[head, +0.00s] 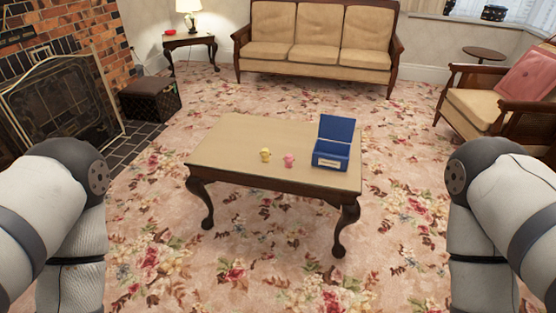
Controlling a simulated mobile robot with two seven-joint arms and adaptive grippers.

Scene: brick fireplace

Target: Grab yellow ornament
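A small yellow ornament (265,154) stands on the wooden coffee table (225,145), near the middle of its top. A pink ornament (289,160) stands just to its right, a little apart. A blue box (331,150) with its lid raised sits further right on the table. My two arms come in at the left and right edges, bent downward, well short of the table. Neither gripper shows in the head view.
The patterned carpet (400,240) is clear around the table. A brick fireplace with a screen (65,105) stands at the left, with a dark box (150,100) beside it. A sofa (318,45) is behind, and an armchair (490,100) is at the right.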

